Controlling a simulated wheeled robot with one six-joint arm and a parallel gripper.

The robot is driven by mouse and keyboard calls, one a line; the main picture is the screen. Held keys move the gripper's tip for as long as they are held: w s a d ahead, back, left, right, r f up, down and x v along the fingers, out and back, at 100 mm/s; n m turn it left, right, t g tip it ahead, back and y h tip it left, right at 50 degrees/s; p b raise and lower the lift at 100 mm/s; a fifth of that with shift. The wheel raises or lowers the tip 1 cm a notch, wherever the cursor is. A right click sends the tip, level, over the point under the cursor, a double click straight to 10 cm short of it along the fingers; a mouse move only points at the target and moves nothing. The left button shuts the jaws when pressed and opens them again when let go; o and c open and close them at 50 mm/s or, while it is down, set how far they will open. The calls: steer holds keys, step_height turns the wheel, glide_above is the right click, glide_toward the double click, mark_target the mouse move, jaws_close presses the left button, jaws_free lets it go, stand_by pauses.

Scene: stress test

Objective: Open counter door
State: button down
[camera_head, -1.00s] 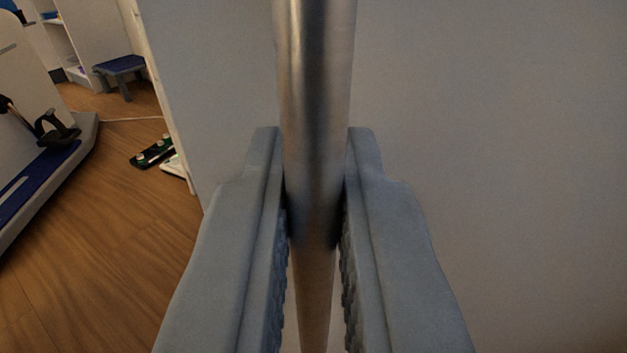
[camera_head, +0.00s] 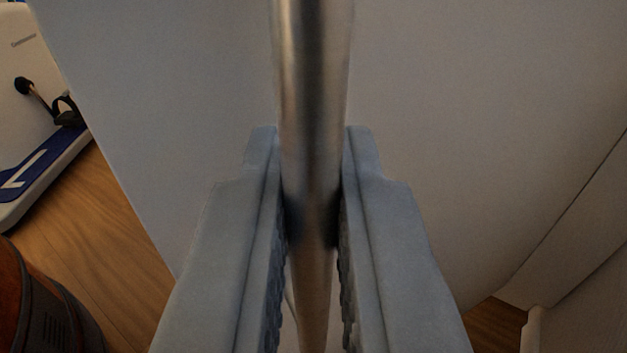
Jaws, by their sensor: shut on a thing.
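The counter door (camera_head: 180,110) is a plain light panel that fills most of the view behind my gripper. Its metal bar handle (camera_head: 312,90) runs upright through the middle of the picture. My gripper (camera_head: 312,190) is shut on the handle, with one grey finger on each side of it. The lower part of the handle shows between the fingers. A curved edge and a dark gap show at the right of the panel, with a strip of floor below. The door's hinge is not in view.
Wooden floor (camera_head: 110,240) lies open at the left. A white unit with a blue base (camera_head: 45,160) and a black fitting stands at the far left. A dark, rounded brown object (camera_head: 45,310) is at the lower left. A pale panel (camera_head: 590,290) stands at the right.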

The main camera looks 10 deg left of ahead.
steer(key=shift+s, duration=0.1)
stand_by(0.3)
steer(key=c, duration=1.6)
jaws_free()
steer(key=shift+c, duration=0.2)
steer(key=shift+d+r, duration=0.1)
steer(key=shift+r, duration=0.05)
